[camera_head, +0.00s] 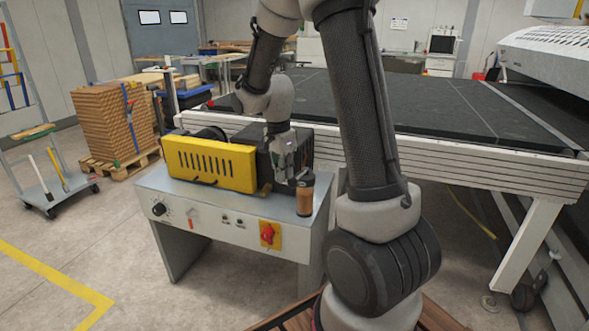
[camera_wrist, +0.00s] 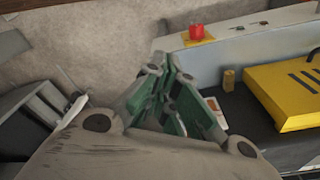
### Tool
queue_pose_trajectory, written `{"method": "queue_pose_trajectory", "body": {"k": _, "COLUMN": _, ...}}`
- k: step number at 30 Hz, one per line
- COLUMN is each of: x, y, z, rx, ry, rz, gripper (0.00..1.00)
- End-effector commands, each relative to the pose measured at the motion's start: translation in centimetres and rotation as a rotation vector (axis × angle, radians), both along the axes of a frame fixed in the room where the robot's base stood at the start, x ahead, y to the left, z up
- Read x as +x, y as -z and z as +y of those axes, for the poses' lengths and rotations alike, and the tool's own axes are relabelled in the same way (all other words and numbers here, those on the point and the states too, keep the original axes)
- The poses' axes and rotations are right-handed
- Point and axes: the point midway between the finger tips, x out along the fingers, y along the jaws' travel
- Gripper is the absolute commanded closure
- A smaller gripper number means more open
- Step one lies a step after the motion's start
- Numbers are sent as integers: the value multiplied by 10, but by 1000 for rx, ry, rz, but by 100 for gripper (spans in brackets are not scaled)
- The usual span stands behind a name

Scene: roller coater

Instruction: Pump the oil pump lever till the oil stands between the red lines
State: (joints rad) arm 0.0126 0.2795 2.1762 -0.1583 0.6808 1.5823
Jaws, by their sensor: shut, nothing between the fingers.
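The oil reservoir (camera_head: 305,198), an amber-brown cylinder with a dark cap, stands at the right end of the grey bench. Its oil level and the red lines are too small to make out. I cannot pick out the pump lever in either view; my gripper and arm may hide it. My gripper (camera_head: 283,165) points down just left of and behind the reservoir, beside the yellow cover. In the wrist view my gripper (camera_wrist: 160,68) shows green fingers, shut and empty. I cannot tell whether it touches anything.
The yellow slotted cover (camera_head: 210,163) sits on the grey bench (camera_head: 170,186), left of my gripper. A red switch (camera_head: 267,234) is on the bench front; a red knob also shows in the wrist view (camera_wrist: 196,32). The long dark conveyor bed (camera_head: 450,113) lies behind. Floor at front left is clear.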

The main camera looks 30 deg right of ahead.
Motion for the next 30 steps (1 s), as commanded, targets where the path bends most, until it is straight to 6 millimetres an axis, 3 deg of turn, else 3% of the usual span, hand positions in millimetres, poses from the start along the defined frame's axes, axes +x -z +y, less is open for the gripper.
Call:
{"method": "queue_pose_trajectory", "body": {"k": 4, "x": 0, "y": -3, "z": 0, "rx": 0, "ry": 0, "rz": -1, "gripper": 100}}
{"method": "queue_pose_trajectory", "body": {"k": 8, "x": 1, "y": -18, "z": 2, "rx": 0, "ry": 1, "rz": -4, "gripper": 100}}
{"method": "queue_pose_trajectory", "body": {"k": 21, "x": 0, "y": -103, "z": 10, "rx": 0, "ry": 0, "rz": -3, "gripper": 100}}
{"method": "queue_pose_trajectory", "body": {"k": 30, "x": -1, "y": -120, "z": 12, "rx": 0, "ry": 0, "rz": 0, "gripper": 100}}
